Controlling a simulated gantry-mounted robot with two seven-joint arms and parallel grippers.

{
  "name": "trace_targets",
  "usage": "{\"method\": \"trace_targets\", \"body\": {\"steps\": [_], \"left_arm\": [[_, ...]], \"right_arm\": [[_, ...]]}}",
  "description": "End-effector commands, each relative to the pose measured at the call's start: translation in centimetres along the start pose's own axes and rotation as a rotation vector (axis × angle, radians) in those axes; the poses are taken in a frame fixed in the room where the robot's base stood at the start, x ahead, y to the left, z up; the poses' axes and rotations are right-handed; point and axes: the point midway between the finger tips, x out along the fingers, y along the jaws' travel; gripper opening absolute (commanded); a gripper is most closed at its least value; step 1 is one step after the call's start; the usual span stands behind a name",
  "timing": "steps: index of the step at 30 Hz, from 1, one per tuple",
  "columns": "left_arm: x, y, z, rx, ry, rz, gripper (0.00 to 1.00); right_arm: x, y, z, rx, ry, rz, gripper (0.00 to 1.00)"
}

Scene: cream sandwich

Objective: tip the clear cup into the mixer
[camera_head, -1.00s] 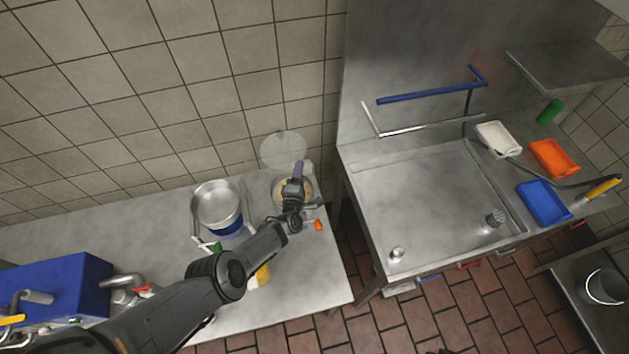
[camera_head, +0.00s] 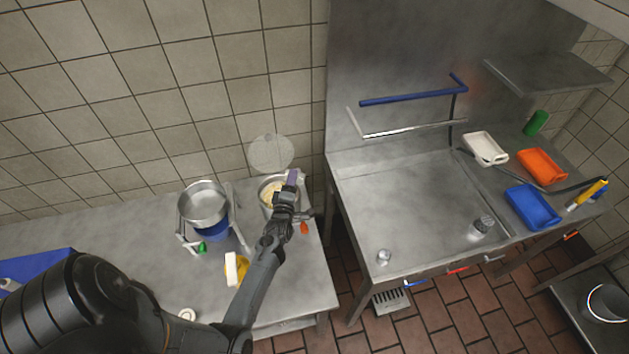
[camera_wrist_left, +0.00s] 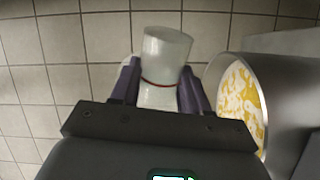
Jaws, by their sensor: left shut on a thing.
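My left gripper (camera_head: 292,180) is at the right side of the open metal container (camera_head: 267,197). In the left wrist view its purple fingers (camera_wrist_left: 158,88) are shut on the clear cup (camera_wrist_left: 166,52), a frosted, see-through cup with a red ring around it. The cup looks roughly upright in that view, and its contents cannot be made out. The metal container (camera_wrist_left: 211,82), with pale yellow and white contents, stands just right of the cup there. I take it as the mixer. Its round lid (camera_head: 271,153) is raised behind it. My right gripper is not in view.
A steel pot (camera_head: 203,204) with a blue base stands left of the container. A yellow and white item (camera_head: 236,269) lies in front on the steel counter (camera_head: 155,262). A sink table (camera_head: 405,205) stands to the right across a gap, with white, orange and blue trays (camera_head: 532,207).

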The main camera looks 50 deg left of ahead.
Motion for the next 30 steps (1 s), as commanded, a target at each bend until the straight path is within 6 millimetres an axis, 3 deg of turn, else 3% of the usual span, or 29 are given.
{"method": "trace_targets", "body": {"steps": [6, 14, 23, 25, 27, 30], "left_arm": [[-1.2, -2.3, -0.7, 0.040, -0.005, 0.002, 0.16], [-1.8, -3.4, -0.9, 0.145, -0.006, 0.003, 0.16], [-1.9, -4.4, -0.1, 0.557, -0.005, -0.002, 0.16], [-1.8, -4.6, 0.2, 0.684, -0.005, -0.003, 0.12], [-1.8, -4.1, 0.2, 0.803, -0.004, -0.004, 0.00], [-1.8, -3.9, 0.4, 0.964, -0.005, -0.004, 0.00]], "right_arm": [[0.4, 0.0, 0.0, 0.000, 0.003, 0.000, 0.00], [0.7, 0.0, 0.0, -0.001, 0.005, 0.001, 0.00], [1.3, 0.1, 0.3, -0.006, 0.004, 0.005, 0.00], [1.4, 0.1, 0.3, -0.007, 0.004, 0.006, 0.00], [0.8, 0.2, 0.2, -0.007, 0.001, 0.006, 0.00], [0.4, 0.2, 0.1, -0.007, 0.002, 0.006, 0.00]]}}
